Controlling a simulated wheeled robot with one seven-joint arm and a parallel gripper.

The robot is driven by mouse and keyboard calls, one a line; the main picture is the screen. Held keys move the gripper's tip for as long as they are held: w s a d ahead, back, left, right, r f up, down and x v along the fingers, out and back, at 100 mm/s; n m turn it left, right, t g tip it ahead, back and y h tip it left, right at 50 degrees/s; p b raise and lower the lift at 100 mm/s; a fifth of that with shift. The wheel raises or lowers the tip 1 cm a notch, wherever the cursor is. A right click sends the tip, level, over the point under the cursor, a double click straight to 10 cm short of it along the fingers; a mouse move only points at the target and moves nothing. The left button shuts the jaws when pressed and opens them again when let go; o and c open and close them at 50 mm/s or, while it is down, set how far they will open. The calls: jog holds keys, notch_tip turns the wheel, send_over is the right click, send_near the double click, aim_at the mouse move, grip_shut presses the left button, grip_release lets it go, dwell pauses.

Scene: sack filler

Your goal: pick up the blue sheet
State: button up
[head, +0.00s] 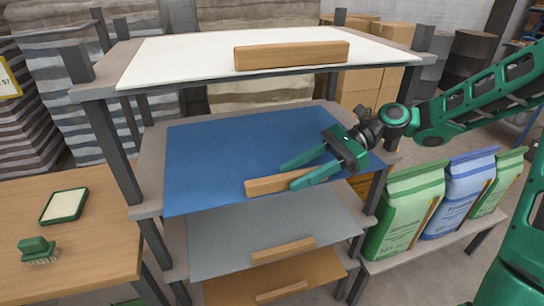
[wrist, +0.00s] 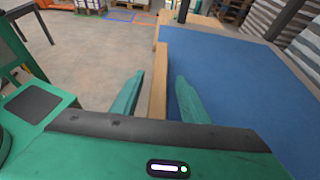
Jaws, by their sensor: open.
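The blue sheet (head: 225,150) lies flat on the second shelf of a rack, with a wooden bar (head: 262,185) along its front edge. In the wrist view the blue sheet (wrist: 240,80) fills the right side, and the wooden bar (wrist: 158,85) runs between my fingers. My gripper (head: 288,177) is open at the right part of the bar, one finger over the sheet and the other on the bar's front side. My gripper in the wrist view (wrist: 160,78) shows gaps on both sides of the bar. The bar's right end is partly hidden by a finger.
A white sheet (head: 190,60) with its own bar lies on the shelf above. A grey sheet (head: 225,240) and a brown sheet (head: 235,290) lie below. Filled sacks (head: 405,210) stand at right. A wooden table (head: 90,235) with a brush (head: 38,250) is at left.

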jog(key=shift+x, duration=1.3)
jog(key=shift+c, duration=0.6)
grip_shut()
